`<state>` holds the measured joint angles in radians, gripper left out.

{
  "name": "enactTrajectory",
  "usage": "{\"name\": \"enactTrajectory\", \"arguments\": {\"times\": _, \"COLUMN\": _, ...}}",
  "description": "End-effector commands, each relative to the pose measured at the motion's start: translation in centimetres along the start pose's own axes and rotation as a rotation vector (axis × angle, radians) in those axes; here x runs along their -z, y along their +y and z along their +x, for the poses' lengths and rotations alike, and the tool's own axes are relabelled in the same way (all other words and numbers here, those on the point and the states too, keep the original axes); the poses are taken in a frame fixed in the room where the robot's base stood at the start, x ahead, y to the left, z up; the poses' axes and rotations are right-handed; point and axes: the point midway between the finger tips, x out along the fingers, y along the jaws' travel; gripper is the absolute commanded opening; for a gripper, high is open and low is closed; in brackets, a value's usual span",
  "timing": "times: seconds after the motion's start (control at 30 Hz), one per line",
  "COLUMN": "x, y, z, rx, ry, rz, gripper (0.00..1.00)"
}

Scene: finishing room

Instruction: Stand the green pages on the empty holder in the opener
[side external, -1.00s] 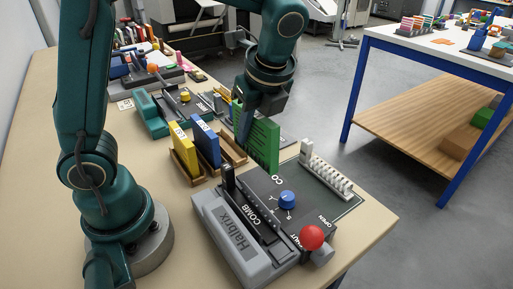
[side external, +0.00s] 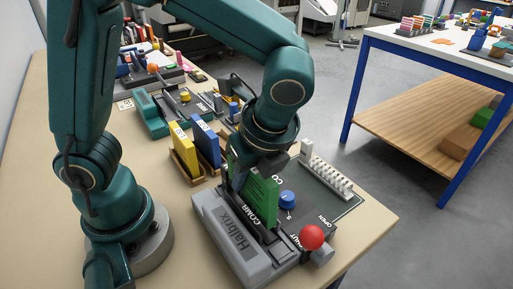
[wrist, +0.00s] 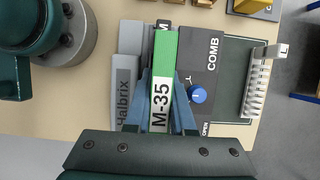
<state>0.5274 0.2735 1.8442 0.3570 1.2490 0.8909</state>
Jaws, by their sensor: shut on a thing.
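The green pages (side external: 262,198) stand upright in my gripper (wrist: 162,100), which is shut on them with one finger on each side. A white label reading M-35 shows on their top edge in the wrist view (wrist: 161,105). They are over the black slot part of the grey Halbrix machine (side external: 225,232), marked COMB, which looks like the opener. The machine also shows in the wrist view (wrist: 125,75). The pages and my gripper hide most of the slot and any holder there. I cannot tell whether the pages' lower edge touches it.
Yellow pages (side external: 183,148) and blue pages (side external: 205,143) stand in wooden holders behind the machine. A blue knob (side external: 287,199) and a red ball handle (side external: 312,237) stick up from it. A white comb (side external: 328,176) lies along the right side.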

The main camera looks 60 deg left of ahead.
Motion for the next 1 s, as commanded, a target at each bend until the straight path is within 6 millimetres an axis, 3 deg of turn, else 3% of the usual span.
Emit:
{"name": "enactTrajectory", "arguments": {"times": 0.3, "x": 0.7, "y": 0.0, "z": 1.7, "rx": -0.001, "ry": 0.0, "rz": 0.001, "gripper": 0.0}}
{"name": "enactTrajectory", "arguments": {"times": 1.0, "x": 0.7, "y": 0.0, "z": 1.7, "rx": 0.0, "ry": 0.001, "rz": 0.0, "gripper": 0.0}}
